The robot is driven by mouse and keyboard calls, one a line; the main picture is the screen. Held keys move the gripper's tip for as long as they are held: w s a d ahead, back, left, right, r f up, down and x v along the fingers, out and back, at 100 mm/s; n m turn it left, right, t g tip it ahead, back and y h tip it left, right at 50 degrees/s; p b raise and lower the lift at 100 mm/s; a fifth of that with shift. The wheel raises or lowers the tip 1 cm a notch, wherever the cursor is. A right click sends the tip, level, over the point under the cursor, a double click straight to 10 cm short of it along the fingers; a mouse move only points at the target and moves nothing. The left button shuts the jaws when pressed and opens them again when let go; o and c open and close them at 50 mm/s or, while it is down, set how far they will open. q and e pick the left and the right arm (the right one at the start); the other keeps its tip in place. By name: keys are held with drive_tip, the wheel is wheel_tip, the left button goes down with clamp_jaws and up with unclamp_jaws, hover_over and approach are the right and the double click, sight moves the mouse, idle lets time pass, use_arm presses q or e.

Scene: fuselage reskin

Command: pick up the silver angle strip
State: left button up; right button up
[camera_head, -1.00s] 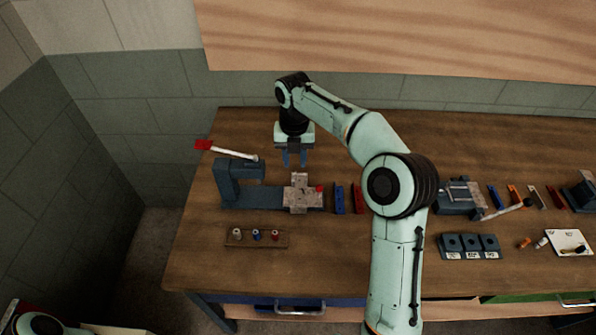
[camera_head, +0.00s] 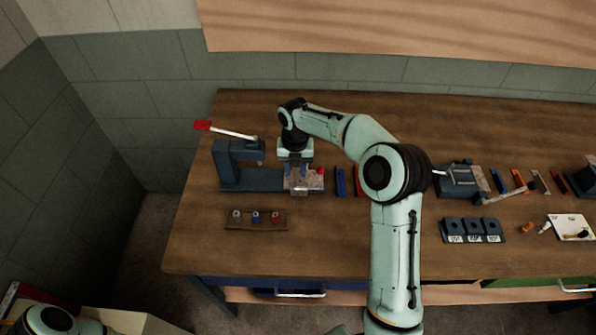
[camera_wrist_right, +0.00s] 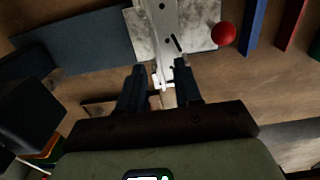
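A silver angle strip (camera_wrist_right: 165,32) with small dark holes lies across a grey metal plate (camera_wrist_right: 203,22) in the right wrist view. The plate (camera_head: 290,188) sits at the right end of the blue-grey lever press base in the head view. My right gripper (camera_wrist_right: 161,84) points down over the strip's near end. Its two dark fingers stand on either side of that end, and it looks open, with small gaps showing. In the head view my right gripper (camera_head: 297,170) hides most of the strip. My left gripper is out of view.
The lever press (camera_head: 238,165) with a red-tipped handle stands left of my right gripper. A red ball (camera_wrist_right: 223,33) sits at the plate's edge. A blue bar (camera_head: 340,182) lies just right. A wooden rack (camera_head: 256,226) with small spools lies in front.

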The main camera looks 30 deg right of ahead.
drive_tip(key=shift+f, duration=0.55)
clamp_jaws()
drive_tip(key=shift+r, duration=0.1)
